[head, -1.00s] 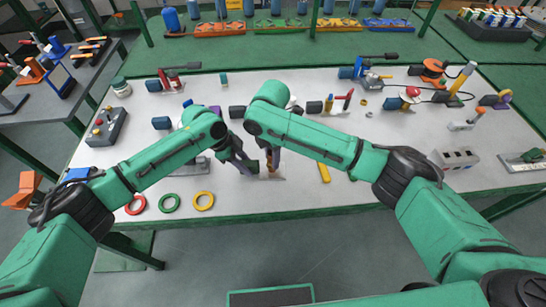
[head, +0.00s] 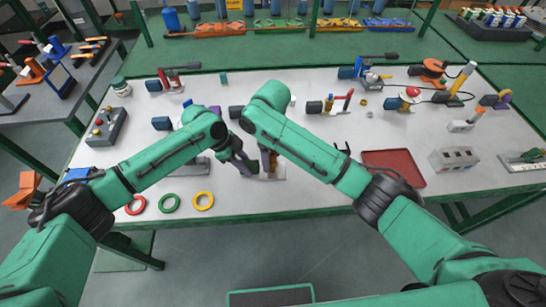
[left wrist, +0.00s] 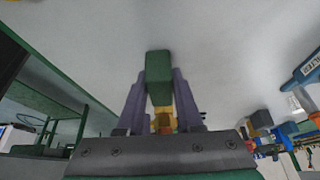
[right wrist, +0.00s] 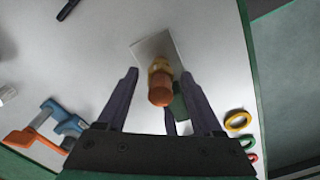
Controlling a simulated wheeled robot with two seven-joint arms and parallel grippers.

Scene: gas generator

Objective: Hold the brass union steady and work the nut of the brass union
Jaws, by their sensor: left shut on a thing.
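The brass union stands on a pale square plate (right wrist: 160,48). My right gripper (right wrist: 160,74) is open above the union. Its fingers stand on either side of the copper end, with gaps. In the head view the right gripper (head: 268,165) largely hides the union.
Red, green and yellow rings (head: 203,201) lie at the table's front left. A red tray (head: 393,168) lies right of my right forearm. A grey box (head: 455,158) stands farther right. An orange and blue tool (right wrist: 48,125) shows in the right wrist view. Several fittings stand farther back.

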